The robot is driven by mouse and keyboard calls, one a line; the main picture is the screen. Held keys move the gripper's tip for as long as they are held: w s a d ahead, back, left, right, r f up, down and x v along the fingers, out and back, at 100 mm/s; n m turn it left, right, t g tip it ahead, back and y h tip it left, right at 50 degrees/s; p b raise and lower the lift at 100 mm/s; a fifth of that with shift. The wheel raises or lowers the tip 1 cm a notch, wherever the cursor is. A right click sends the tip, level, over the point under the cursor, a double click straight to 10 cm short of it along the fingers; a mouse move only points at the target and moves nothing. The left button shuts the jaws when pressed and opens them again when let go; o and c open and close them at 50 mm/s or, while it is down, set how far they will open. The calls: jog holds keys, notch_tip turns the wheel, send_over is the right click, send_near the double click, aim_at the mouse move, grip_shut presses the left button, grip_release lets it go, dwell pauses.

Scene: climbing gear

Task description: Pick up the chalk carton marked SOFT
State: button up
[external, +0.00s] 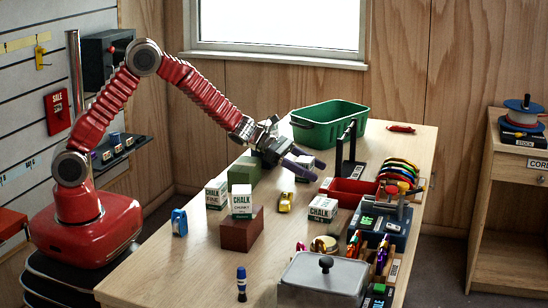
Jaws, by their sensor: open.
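My gripper (315,170) is open, low over the middle of the table, its purple-grey fingers pointing right. A small white carton (303,167) shows between or just behind the fingers; its label is mostly hidden, and I cannot tell whether they touch it. Three other white and green chalk cartons are in view. One that seems to read FINE (215,194) stands at the left. One that seems to read CHUNKY (241,201) stands on a brown block (241,234). One (322,208) stands right of centre, its small lower word unreadable. I cannot read SOFT on any carton.
A green block (243,172) is left of my gripper, and a green bin (330,122) is behind it. A black upright stand (348,155) and red tray (350,191) are to the right. A yellow item (286,202) lies in front. The table's left front is mostly clear.

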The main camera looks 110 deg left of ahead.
jog(key=shift+w+f, duration=0.3)
jog(key=shift+w, duration=0.35)
jog(key=shift+c, duration=0.5)
jog(key=c, duration=1.1)
jog(key=shift+r, duration=0.15)
notch_tip(320, 180, up, 10)
